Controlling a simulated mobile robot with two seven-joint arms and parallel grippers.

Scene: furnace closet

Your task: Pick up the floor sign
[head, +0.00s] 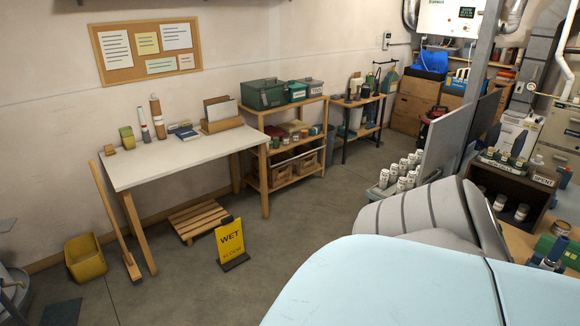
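The floor sign (231,243) is a yellow board with dark lettering reading WET and FLOOR. It stands upright, leaning slightly, on a dark foot on the concrete floor. It is left of the picture's middle, in front of a low wooden slatted pallet (198,217) and the white-topped table. Its front face is in plain sight and nothing touches it. Neither of my grippers can be made out in the head view.
The white table (180,155) stands behind the sign, with a broom (115,220) leaning on it. A yellow bucket (85,258) is at left. Wooden shelves (285,150) stand along the wall. A large pale blue surface (400,285) fills the bottom right. Floor around the sign is mostly clear.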

